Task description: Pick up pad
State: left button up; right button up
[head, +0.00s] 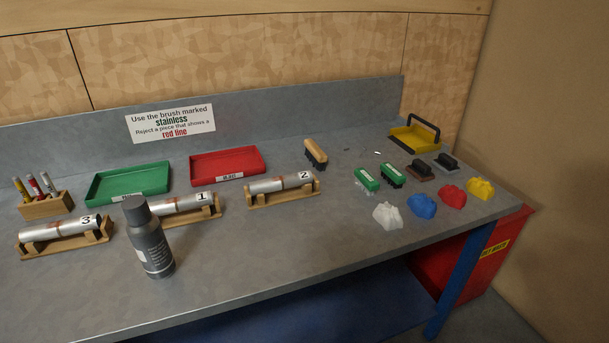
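Two small blocks with dark handles, which look like pads, lie near the right end of the grey bench. One is a brown pad (421,174). The other is a grey pad (446,165), just right of and behind the brown one. Which of them the task means, I cannot tell. Neither of my grippers is in view.
Two green brushes (367,181) and a wooden brush (316,154) lie left of the pads. Crumpled white (387,215), blue (422,206), red (452,197) and yellow (481,188) cloths lie in front. A yellow dustpan (412,138) stands behind. A dark bottle (151,247) stands front left.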

aim_at(447, 162)
jog(key=u, duration=1.5)
jog(key=z, duration=1.9)
jog(key=i+l+u, duration=0.15)
jog(key=l, duration=0.25)
jog(key=i+l+u, duration=0.1)
jog(key=i+l, duration=0.15)
jog(key=l, duration=0.15)
